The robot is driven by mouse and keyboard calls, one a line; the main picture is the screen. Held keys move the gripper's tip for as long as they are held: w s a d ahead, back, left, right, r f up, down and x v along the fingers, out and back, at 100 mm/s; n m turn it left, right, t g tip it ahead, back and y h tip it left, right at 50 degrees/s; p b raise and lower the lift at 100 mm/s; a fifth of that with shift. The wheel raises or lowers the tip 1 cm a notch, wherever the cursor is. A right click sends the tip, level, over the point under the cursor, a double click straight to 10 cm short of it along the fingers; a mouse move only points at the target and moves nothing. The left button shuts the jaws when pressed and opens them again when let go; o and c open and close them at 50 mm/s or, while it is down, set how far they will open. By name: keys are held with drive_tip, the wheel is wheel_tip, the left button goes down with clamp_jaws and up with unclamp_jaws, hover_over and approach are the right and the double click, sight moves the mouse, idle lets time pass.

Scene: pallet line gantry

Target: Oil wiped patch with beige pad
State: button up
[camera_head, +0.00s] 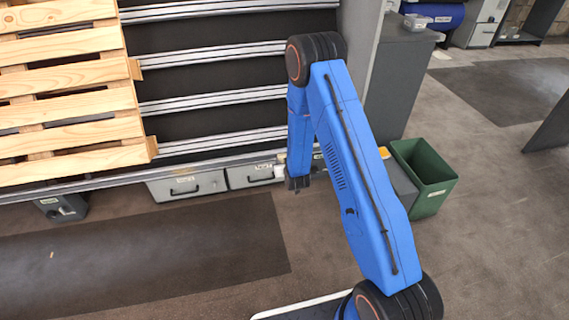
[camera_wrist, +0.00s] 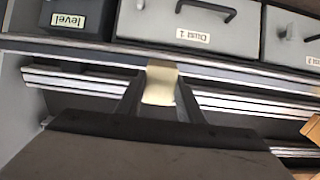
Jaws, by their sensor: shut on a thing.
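My gripper (camera_wrist: 158,100) is shut on the beige pad (camera_wrist: 160,80), which sits between its two dark fingers in the wrist view. The pad's far end overlaps the metal rail edge in that view; I cannot tell whether it touches. In the head view my gripper (camera_head: 297,183) hangs low at the front of the roller line, by the drawers. A small whitish patch shows beside it there, but I cannot tell whether it is the pad. I cannot make out the wiped patch in either view.
Grey labelled drawers (camera_head: 188,186) sit under the line's front rail (camera_head: 100,180). A wooden pallet (camera_head: 70,95) lies on the line at left. A green bin (camera_head: 425,175) stands right of my arm.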

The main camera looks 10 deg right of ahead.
drive_tip(key=shift+x, duration=2.15)
drive_tip(key=shift+x, duration=1.2)
drive_tip(key=shift+s+a, duration=0.1)
drive_tip(key=shift+a, duration=4.65)
drive_tip(key=shift+a, duration=3.15)
drive_tip(key=shift+d, duration=0.1)
drive_tip(key=shift+d, duration=4.7)
